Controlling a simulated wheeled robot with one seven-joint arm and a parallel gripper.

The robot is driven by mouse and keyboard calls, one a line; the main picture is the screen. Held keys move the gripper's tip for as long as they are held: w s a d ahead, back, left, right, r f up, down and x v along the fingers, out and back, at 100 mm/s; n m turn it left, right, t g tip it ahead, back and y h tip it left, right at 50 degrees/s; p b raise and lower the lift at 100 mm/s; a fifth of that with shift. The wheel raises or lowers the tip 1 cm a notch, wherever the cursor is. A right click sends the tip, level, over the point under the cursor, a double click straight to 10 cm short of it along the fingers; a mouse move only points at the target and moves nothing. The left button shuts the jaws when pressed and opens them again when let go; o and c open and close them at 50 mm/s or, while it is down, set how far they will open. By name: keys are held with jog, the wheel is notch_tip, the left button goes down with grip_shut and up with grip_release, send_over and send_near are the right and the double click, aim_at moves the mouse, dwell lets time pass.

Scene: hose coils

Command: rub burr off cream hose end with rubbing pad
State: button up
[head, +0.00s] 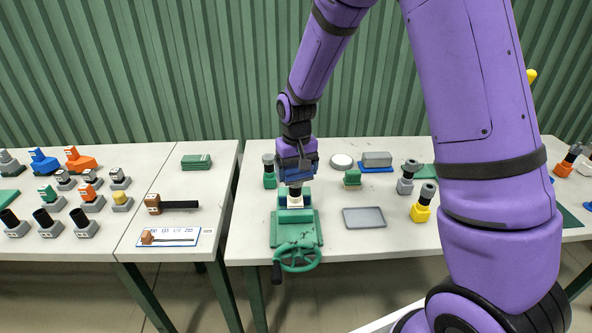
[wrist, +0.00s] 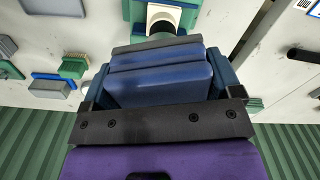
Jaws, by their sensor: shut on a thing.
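My gripper (head: 296,165) is shut on a blue block with a dark grey strip along its far edge, which looks like the rubbing pad (wrist: 158,80). In the wrist view, my gripper's fingers (wrist: 160,72) stand on either side of it. The cream hose end (head: 295,202) stands in a green vise (head: 296,229) directly below the pad. In the wrist view the cream hose end (wrist: 164,10) shows a dark opening just beyond the pad's grey edge. I cannot tell whether pad and hose touch. The burr is not discernible.
A grey block on a blue tray (head: 377,160), a green brush (head: 352,179), a grey tray (head: 364,217) and a yellow-based fitting (head: 422,205) stand right of the vise. The vise's green handwheel (head: 298,257) overhangs the front edge. The left table holds several fittings and a brown-headed tool (head: 154,204).

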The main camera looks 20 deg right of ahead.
aim_at(312, 174)
jog(key=shift+d, duration=0.1)
jog(key=shift+s+d+r, duration=0.1)
jog(key=shift+s+d, duration=0.1)
jog(key=shift+d, duration=0.45)
jog(key=shift+s+d+f, duration=0.1)
jog(key=shift+s+d, duration=0.15)
jog(key=shift+d, duration=0.45)
jog(key=shift+s+d+r, duration=0.1)
jog(key=shift+s+d, duration=0.1)
jog(key=shift+d, duration=0.45)
jog(key=shift+s, duration=0.15)
jog(key=shift+s+a, duration=0.4)
jog(key=shift+s, duration=0.4)
jog(key=shift+a, duration=0.25)
